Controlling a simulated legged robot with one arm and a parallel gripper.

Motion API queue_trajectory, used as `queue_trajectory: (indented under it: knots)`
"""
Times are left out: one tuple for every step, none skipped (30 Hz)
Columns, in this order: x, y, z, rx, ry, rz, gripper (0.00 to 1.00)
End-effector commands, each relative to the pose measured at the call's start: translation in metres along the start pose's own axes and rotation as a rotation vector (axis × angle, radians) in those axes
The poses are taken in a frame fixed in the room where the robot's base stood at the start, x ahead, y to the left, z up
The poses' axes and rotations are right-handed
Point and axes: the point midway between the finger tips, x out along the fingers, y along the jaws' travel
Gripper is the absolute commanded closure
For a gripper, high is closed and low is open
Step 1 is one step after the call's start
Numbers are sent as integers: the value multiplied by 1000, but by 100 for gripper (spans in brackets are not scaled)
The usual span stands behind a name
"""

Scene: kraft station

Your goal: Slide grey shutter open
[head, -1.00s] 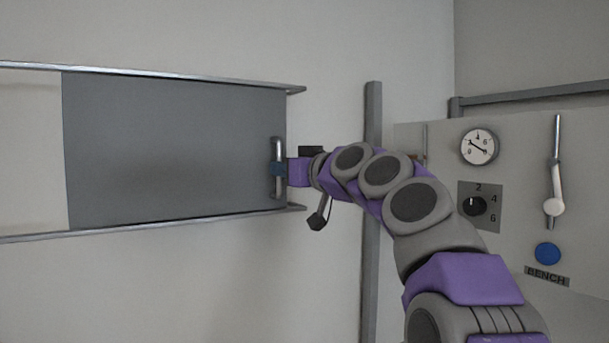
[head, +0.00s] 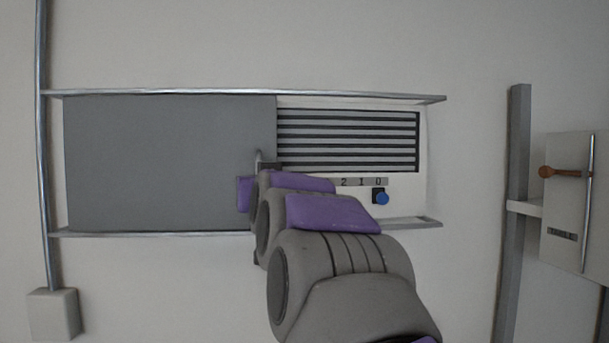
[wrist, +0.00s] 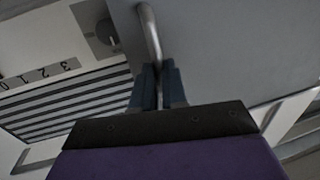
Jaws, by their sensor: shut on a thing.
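The grey shutter (head: 165,160) is a flat panel between two metal rails in the head view. It covers the left part of the rail span, and its left edge is near the rails' left ends. Its metal bar handle (head: 259,157) is at its right edge, partly hidden by my arm. In the wrist view the shutter (wrist: 225,40) fills the upper right and the handle (wrist: 150,35) runs down between the jaws. My gripper (wrist: 158,88) is shut on the handle. In the head view the fingers are hidden behind my arm.
Right of the shutter a slatted vent (head: 347,140), a number strip (head: 360,182) and a blue knob (head: 382,198) are exposed. The upper rail (head: 330,96) and lower rail (head: 150,234) bound the panel. A vertical pipe (head: 42,180) and box (head: 54,313) stand left. A lever panel (head: 575,200) is far right.

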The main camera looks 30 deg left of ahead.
Motion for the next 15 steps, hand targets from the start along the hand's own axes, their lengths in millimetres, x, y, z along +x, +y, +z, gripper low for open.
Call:
queue_trajectory:
  knots:
    - [4,-6,4,-3,-13,1,100]
    - [4,-9,4,-3,-12,1,100]
    - [5,-12,4,-3,-12,1,100]
    - [5,-14,5,-2,-11,2,100]
    - [6,-15,5,-1,-11,2,100]
    - [6,-17,5,-1,-11,2,100]
    - [6,-18,5,-1,-10,2,100]
    - [6,-19,5,-1,-10,2,100]
    - [7,-20,6,-1,-10,2,100]
    - [7,-20,6,-1,-10,2,100]
    - [7,-20,6,-1,-10,1,100]
    - [7,-20,6,0,-10,1,100]
    - [7,-20,6,0,-10,1,100]
    - [7,-20,6,0,-10,1,100]
    - [7,-20,6,0,-10,1,100]
